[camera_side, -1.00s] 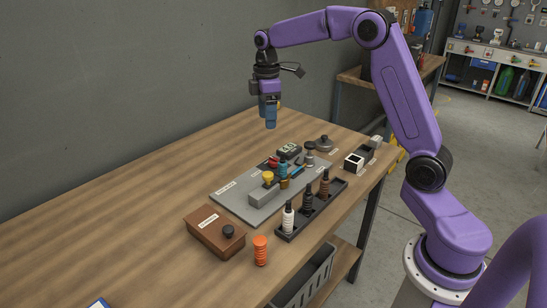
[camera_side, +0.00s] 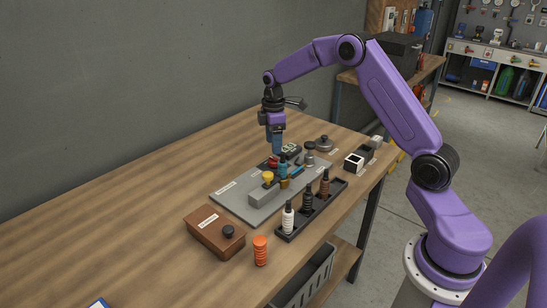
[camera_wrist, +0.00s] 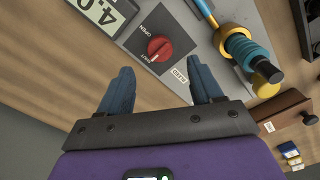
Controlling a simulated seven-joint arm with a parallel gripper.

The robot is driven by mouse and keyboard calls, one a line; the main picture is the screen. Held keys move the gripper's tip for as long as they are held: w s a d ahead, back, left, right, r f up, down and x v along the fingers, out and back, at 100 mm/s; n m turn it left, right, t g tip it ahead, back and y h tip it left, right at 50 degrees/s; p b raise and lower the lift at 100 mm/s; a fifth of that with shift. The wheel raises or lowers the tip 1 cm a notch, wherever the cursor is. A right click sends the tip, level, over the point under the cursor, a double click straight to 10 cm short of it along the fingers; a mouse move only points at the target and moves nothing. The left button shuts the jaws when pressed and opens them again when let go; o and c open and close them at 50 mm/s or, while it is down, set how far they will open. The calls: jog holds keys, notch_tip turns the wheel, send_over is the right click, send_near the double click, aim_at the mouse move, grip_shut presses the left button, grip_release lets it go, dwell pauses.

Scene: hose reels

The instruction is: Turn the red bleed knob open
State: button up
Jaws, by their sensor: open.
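The red bleed knob (camera_wrist: 159,48) sits on a dark square plate (camera_wrist: 152,24) marked OPEN and SHUT in the wrist view. Its pale pointer line lies toward the SHUT side. In the side view the knob (camera_side: 273,162) shows as a small red spot on the grey panel, partly hidden by my gripper. My gripper (camera_side: 277,150) points down, just above the panel by the knob. In the wrist view its two blue fingers (camera_wrist: 160,80) are spread apart with nothing between them, and the knob shows beyond the gap, apart from both fingertips.
A digital gauge (camera_wrist: 98,18) is left of the knob, and a brass and teal fitting (camera_wrist: 240,45) is right of it. A yellow-topped part (camera_side: 268,177) stands on the grey panel (camera_side: 232,194). A black rack (camera_side: 312,212) holds bottle-like parts in front. The table's left side is clear.

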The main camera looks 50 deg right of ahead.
aim_at(274, 158)
jog(key=shift+f, duration=3.15)
jog(key=c, duration=1.1)
